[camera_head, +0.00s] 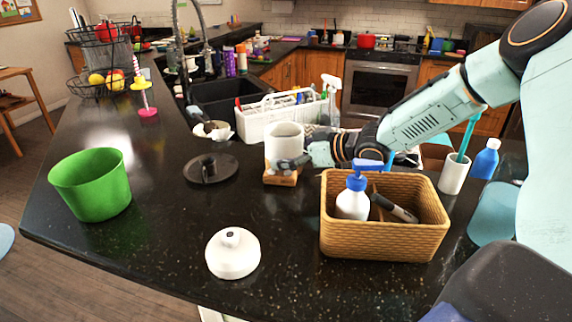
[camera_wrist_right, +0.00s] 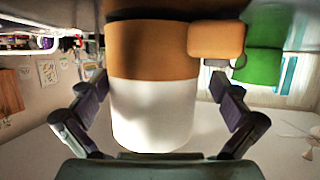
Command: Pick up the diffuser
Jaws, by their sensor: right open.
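The likely diffuser, a white cylinder (camera_head: 284,138) with a tan lower part, stands upright on the dark counter in the head view. In the upside-down right wrist view, its white and tan body (camera_wrist_right: 152,105) fills the middle. My right gripper (camera_head: 292,163) is at its right side, low down. In the wrist view the fingers are spread open, one on each side of the body; I cannot tell whether they touch it. The far side of the diffuser is hidden. My left gripper is not in view.
A small tan block (camera_head: 281,179) lies just in front of the cylinder. A dark round lid (camera_head: 211,168) is left of it, a white caddy (camera_head: 262,122) behind. A wicker basket (camera_head: 385,243) stands right. A green bowl (camera_head: 90,184) and white dome (camera_head: 232,255) are nearer.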

